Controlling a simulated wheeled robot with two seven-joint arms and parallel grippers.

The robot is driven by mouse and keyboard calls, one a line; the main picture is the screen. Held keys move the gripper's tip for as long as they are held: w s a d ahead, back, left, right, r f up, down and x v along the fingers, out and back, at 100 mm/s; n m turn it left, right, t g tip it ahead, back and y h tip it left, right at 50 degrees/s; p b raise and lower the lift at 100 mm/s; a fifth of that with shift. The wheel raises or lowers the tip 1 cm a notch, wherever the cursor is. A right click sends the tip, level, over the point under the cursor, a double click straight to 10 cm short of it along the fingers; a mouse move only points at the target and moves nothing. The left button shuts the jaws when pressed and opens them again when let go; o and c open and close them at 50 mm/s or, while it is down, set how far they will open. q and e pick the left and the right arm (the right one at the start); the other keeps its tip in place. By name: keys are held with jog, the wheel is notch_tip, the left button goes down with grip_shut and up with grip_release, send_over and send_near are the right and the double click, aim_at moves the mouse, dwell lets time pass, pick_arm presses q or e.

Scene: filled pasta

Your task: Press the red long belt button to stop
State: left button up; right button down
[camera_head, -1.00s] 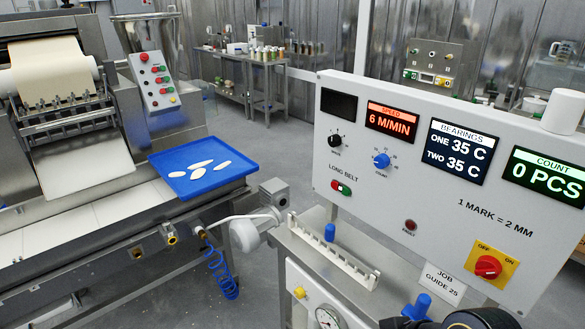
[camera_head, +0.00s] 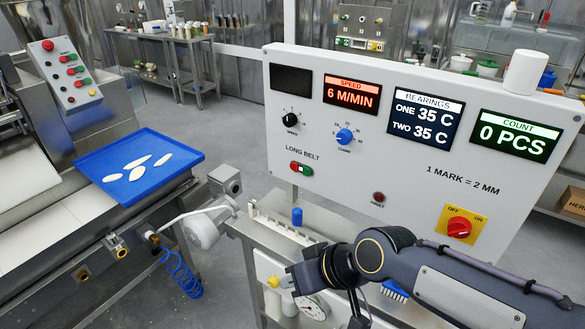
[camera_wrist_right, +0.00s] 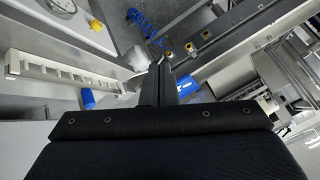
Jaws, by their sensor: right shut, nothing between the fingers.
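The long belt button (camera_head: 301,168) is a small red-and-green two-part switch under the "LONG BELT" label on the white control panel (camera_head: 420,190). My right arm comes in from the lower right, in front of the panel's lower part. My right gripper (camera_head: 300,278) is below the button and apart from it, pointing left. In the right wrist view its dark fingers (camera_wrist_right: 163,70) are together with nothing between them. The button is not seen in that view. My left gripper is out of view.
A white slotted rail (camera_head: 280,226) with a blue knob (camera_head: 297,216) lies below the panel. A red rotary switch (camera_head: 459,228) on a yellow plate sits at the panel's lower right. A blue tray (camera_head: 90,162) with pasta pieces stands left. Free space lies before the panel's left half.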

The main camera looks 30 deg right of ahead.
aim_at(294, 167)
jog(key=w+d+f+n+t+h, duration=0.1)
jog(key=w+d+n+t+h, duration=0.1)
jog(key=w, duration=0.7)
jog(key=w+d+f+n+t+h+b, duration=0.1)
jog(key=w+d+t+h, duration=0.3)
jog(key=w, duration=0.6)
jog(key=w+d+f+n+t+h, duration=0.2)
jog(key=w+d+f+n+h, duration=0.1)
jog(key=w, duration=0.7)
jog(key=shift+d+n+t+h, duration=0.35)
jog(key=shift+d+h, duration=0.35)
jog(key=shift+d, duration=0.4)
jog(key=w+d+b, duration=0.1)
jog(key=w+d, duration=0.2)
jog(key=d, duration=0.5)
jog(key=shift+w, duration=0.15)
jog(key=shift+d, duration=0.1)
jog(key=shift+d+b, duration=0.1)
jog(key=shift+b, duration=0.3)
